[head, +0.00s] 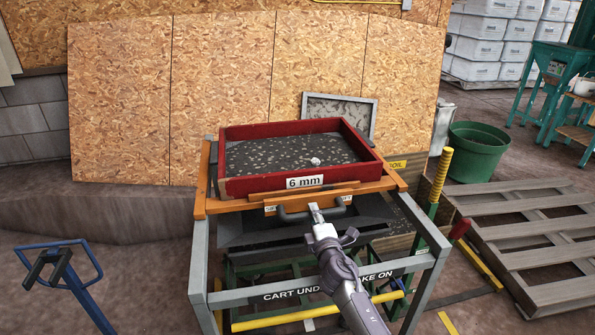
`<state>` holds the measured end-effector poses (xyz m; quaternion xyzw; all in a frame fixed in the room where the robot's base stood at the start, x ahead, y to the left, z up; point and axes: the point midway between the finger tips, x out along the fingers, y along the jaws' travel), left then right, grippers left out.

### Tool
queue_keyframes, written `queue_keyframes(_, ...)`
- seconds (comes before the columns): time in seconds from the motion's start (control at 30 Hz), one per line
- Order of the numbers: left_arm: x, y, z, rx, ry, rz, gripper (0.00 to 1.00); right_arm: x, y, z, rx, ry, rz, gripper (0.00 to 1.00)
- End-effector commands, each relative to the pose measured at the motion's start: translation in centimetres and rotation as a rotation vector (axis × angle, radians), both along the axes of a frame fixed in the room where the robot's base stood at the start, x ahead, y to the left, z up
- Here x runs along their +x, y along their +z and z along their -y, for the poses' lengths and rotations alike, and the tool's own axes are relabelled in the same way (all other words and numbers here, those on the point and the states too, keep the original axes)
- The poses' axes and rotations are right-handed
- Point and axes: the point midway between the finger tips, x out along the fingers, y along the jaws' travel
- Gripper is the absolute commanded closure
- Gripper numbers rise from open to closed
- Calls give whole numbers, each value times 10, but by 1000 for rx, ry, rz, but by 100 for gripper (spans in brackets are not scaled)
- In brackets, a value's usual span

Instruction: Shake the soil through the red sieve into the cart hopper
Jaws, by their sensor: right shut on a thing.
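The red sieve (375,166), a rectangular frame labelled 6 mm, sits on an orange carrier (393,178) on top of a grey stand. Dark mesh with scattered pale bits and one larger pale lump (315,161) shows inside it. A dark curved handle (284,216) sticks out at the front of the carrier. My right gripper (316,208) is shut on this handle. The dark cart hopper (262,237) shows below the sieve; its inside is mostly hidden by the sieve and carrier. My left gripper is out of view.
A grey-framed screen (340,108) leans behind the sieve against wood panels. A green bin (475,151) and wooden pallets (535,240) stand at the right. A blue handle frame (62,268) is at the lower left. A green and yellow post (438,180) rises beside the stand.

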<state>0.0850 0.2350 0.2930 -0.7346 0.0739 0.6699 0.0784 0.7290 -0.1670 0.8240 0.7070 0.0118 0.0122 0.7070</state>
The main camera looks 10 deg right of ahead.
Motion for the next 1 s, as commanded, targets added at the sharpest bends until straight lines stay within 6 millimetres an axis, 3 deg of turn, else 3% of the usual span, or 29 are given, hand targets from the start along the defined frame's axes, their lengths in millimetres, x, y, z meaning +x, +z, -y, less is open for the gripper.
queue_keyframes(0.13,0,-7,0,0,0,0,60,11,-1,0,0,0,0,100)
queue_keyframes(0.47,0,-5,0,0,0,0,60,10,0,-1,0,0,-2,100)
queue_keyframes(1.0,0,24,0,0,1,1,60,-70,0,2,1,0,-4,100)
